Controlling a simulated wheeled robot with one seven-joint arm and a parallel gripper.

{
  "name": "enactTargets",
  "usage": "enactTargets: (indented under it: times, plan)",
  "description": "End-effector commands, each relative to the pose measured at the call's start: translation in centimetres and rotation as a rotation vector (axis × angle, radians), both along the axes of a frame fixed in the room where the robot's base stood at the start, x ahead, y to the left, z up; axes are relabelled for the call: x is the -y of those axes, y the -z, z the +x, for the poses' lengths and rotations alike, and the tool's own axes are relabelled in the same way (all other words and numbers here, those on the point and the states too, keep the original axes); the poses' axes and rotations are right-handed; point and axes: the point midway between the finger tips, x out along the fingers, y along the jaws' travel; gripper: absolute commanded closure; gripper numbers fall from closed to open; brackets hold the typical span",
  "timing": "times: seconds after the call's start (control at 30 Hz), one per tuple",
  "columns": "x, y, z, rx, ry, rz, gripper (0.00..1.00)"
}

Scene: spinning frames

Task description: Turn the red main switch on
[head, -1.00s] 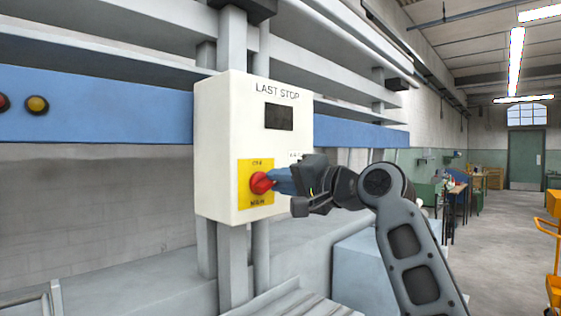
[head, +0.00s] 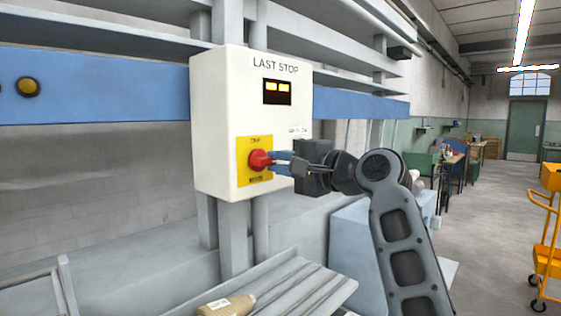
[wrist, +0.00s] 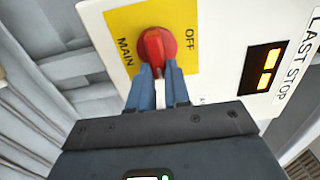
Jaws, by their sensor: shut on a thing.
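The red main switch (head: 260,160) is a knob on a yellow plate (head: 245,182) marked OFF and MAIN, low on a white box labelled LAST STOP (head: 225,90). In the wrist view the red knob (wrist: 155,45) sits between the blue fingertips of my gripper (wrist: 160,75), which are shut on it. In the head view my gripper (head: 278,160) reaches the knob from the right. The small display (head: 277,92) on the box is lit orange, and its lit segments (wrist: 266,69) also show in the wrist view. The fingers hide part of the knob.
A blue rail (head: 100,92) with a yellow button (head: 28,87) runs behind the box. Below is a grey slatted tray (head: 290,285) with a tan labelled object (head: 228,306). An orange trolley (head: 546,240) stands at the right on open floor.

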Motion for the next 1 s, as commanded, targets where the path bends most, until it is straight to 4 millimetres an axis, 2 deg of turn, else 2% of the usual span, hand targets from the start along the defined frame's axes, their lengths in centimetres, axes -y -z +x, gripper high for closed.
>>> enactTargets:
  times: [0.27, 0.3, 0.53, 0.8, 1.0]
  plan:
    - [0.1, 0.2, 0.1, -0.005, 0.002, 0.0, 1.0]
    - [0.1, 0.2, 0.1, -0.005, 0.002, 0.0, 0.79]
    - [0.1, 0.1, 0.0, -0.002, 0.001, 0.0, 0.57]
    - [0.2, 0.1, -0.1, 0.0, 0.0, 0.0, 0.57]
    - [2.1, 0.3, -1.5, 0.001, 0.002, 0.001, 0.57]
